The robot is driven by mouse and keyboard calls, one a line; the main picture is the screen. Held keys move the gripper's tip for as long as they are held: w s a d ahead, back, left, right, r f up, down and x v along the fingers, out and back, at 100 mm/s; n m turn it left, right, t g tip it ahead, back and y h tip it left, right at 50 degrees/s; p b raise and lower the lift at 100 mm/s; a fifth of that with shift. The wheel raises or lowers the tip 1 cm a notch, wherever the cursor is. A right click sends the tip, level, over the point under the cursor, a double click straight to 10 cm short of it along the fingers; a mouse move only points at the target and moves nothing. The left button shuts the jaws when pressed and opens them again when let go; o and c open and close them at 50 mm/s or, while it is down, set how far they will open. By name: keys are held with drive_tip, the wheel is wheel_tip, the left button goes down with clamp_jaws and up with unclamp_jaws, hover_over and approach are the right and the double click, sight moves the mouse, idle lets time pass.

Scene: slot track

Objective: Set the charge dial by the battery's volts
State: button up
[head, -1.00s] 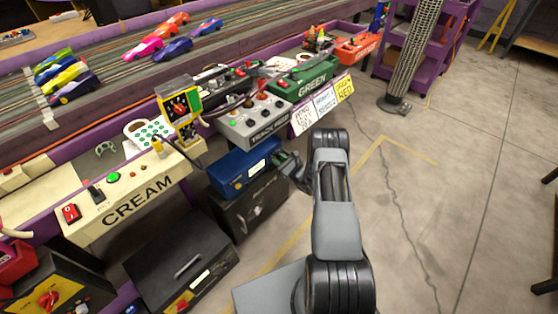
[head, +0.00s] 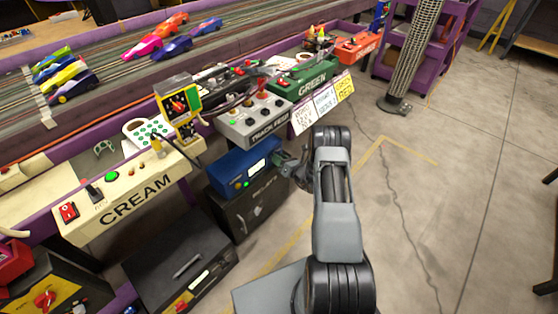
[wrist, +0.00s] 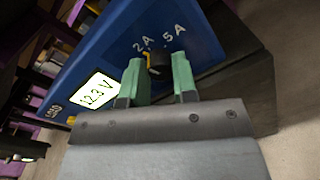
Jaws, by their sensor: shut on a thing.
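The blue charger (head: 232,172) sits on a dark box below the counter edge. In the wrist view, its front face (wrist: 100,60) carries a lit display (wrist: 95,93) reading 12.3 V. The black dial (wrist: 158,64) is on the same face, with the labels "2 A" and ".5 A" above it. A yellow mark on the dial's left side lies near "2 A". My gripper (wrist: 158,72) has its green fingers on either side of the dial and is shut on it. In the head view, my gripper (head: 279,160) is at the right end of the charger's front, hiding the dial there.
A dark box (head: 250,210) stands under the charger. Another dark case (head: 160,270) with a handle lies at lower left. The cream control panel (head: 130,195) and grey panel (head: 258,122) are above and behind. Open concrete floor (head: 430,220) lies to the right.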

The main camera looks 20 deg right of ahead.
drive_tip(key=shift+m, duration=1.9)
drive_tip(key=o, duration=0.9)
drive_tip(key=p+v, duration=0.3)
drive_tip(key=v, duration=1)
drive_tip(key=shift+s+d+r, duration=0.1)
drive_tip(key=shift+s+d, duration=0.15)
drive_tip(key=shift+s, duration=0.05)
